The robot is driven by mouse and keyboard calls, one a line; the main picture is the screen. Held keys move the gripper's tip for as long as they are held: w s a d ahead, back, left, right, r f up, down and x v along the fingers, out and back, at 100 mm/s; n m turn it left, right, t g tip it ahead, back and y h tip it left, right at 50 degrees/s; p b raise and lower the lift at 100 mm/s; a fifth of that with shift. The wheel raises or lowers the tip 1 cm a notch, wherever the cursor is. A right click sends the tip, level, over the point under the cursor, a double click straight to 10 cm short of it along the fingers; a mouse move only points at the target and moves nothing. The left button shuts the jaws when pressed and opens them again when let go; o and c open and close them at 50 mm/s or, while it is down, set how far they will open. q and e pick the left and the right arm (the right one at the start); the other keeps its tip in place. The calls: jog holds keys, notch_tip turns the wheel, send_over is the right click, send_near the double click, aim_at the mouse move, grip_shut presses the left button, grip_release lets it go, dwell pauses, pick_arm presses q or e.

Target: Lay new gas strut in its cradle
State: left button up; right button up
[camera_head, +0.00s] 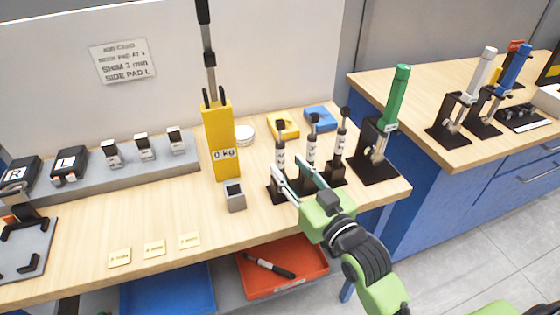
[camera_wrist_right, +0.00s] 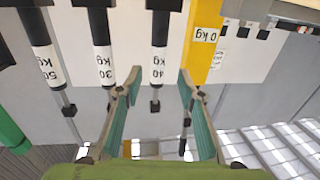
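Three black gas struts with white labels stand upright in black holders on the bench: a left one (camera_head: 281,152), a middle one (camera_head: 311,150) and a right one (camera_head: 340,142). The right wrist view shows them upside down, labelled 40 kg (camera_wrist_right: 159,32), 30 kg (camera_wrist_right: 101,35) and 50 kg (camera_wrist_right: 43,35). My right gripper (camera_head: 288,167) is open and empty, just in front of the left strut. In the wrist view its fingertips (camera_wrist_right: 158,84) lie to either side of the 40 kg strut's line, without visible contact. I cannot identify the cradle for certain. My left gripper is not in view.
A yellow gauge (camera_head: 220,140) reading 0 kg stands left of the struts, with a small grey box (camera_head: 235,198) before it. A green cylinder (camera_head: 393,105) stands at right. A black strut-like piece (camera_head: 270,266) lies in a red tray (camera_head: 310,262) below. Front-left bench is mostly clear.

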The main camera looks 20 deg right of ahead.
aim_at(283, 158)
jog(key=shift+w+a+f+p, duration=0.15)
jog(key=shift+w+p, duration=0.1)
jog(key=shift+w, duration=0.7)
jog(key=shift+w+a+r+p, duration=0.1)
jog(key=shift+w+p, duration=0.1)
jog(key=shift+w, duration=0.75)
jog(key=shift+w+a+f+p, duration=0.15)
jog(key=shift+w+p, duration=0.1)
jog(key=shift+w, duration=0.7)
jog(key=shift+r, duration=0.2)
grip_shut()
